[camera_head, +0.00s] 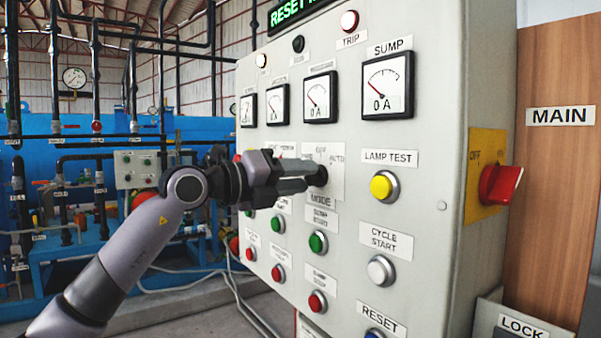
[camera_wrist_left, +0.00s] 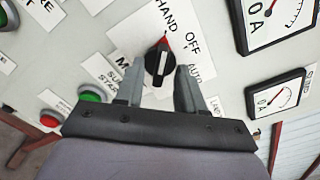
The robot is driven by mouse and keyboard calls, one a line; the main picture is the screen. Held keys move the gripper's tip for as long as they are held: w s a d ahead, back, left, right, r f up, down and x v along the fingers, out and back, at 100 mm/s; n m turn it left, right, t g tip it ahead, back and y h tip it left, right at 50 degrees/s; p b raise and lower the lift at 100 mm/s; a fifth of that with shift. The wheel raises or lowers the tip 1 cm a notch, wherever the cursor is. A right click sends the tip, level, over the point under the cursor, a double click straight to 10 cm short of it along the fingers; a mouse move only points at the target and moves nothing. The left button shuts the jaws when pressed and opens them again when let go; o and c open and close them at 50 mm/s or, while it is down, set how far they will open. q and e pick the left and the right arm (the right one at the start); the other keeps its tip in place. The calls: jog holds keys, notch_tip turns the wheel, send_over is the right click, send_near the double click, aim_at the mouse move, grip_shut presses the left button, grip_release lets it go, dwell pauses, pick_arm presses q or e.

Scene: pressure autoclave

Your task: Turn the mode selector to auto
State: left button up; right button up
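The mode selector (camera_wrist_left: 160,63) is a black knob with a white line and a red tip on a white plate (camera_wrist_left: 135,40) marked HAND, OFF and AUTO. In the left wrist view its red tip points up, by the HAND and OFF words, away from AUTO. My left gripper (camera_wrist_left: 159,78) is open, with one finger on each side of the knob; I cannot tell whether they touch it. In the head view the left gripper (camera_head: 308,178) reaches the selector above the MODE label and hides most of the knob. My right gripper is not in view.
The grey control panel (camera_head: 430,240) carries gauges above and push buttons below, including a yellow lamp test button (camera_head: 384,186) and a green button (camera_head: 318,242) close to the selector. A red main switch (camera_head: 500,184) juts from the panel's right side.

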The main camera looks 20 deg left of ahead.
pick_arm(q)
jog(key=shift+w+d, duration=0.2)
jog(key=shift+w, duration=0.05)
grip_shut()
